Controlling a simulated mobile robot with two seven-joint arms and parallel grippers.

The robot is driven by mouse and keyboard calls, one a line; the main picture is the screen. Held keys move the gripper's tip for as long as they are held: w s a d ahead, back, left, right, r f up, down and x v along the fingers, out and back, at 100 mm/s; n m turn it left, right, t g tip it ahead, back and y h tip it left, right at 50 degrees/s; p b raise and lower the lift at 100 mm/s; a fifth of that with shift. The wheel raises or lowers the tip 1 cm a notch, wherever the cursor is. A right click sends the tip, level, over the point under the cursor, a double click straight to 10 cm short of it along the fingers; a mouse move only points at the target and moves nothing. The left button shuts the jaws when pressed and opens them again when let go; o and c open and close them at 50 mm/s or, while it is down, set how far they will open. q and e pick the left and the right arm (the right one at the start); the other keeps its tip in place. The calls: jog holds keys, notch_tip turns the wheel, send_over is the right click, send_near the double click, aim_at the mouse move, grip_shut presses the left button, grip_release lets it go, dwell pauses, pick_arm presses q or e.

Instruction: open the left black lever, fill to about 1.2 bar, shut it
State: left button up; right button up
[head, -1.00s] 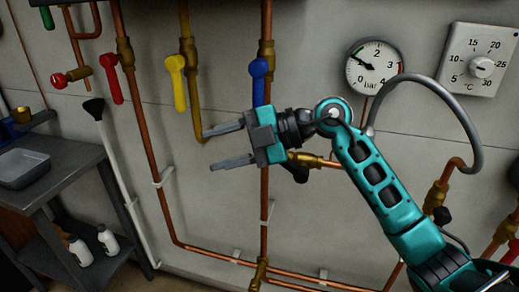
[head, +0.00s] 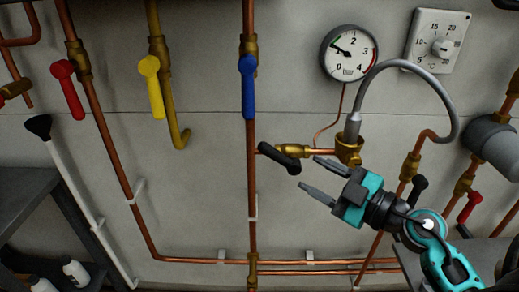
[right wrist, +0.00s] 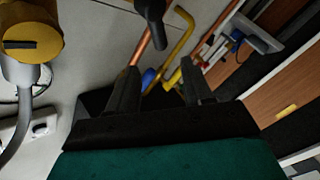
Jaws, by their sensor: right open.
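The left black lever (head: 280,157) sits on a brass valve in the short horizontal pipe below the gauge, slanting down to the right. My right gripper (head: 306,172) is open and empty, just right of and below this lever, with its fingers pointing left toward it. I see no clear contact. In the right wrist view, a dark handle (right wrist: 152,12), probably this lever, shows at the top, beyond the open fingers. The round bar gauge (head: 349,52) has its needle pointing up-left, near the 1 position. My left gripper is not in view.
A grey hose (head: 440,78) loops from a brass fitting beside the lever to the right pipe. Another black lever (head: 418,190) is further right. Blue (head: 248,85), yellow (head: 152,85) and red (head: 68,90) levers are to the left. A thermostat dial (head: 438,42) is at upper right.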

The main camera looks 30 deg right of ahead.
aim_at(274, 154)
jog(key=p+x, duration=0.1)
jog(key=x, duration=1.1)
jog(key=shift+w, duration=0.4)
grip_shut()
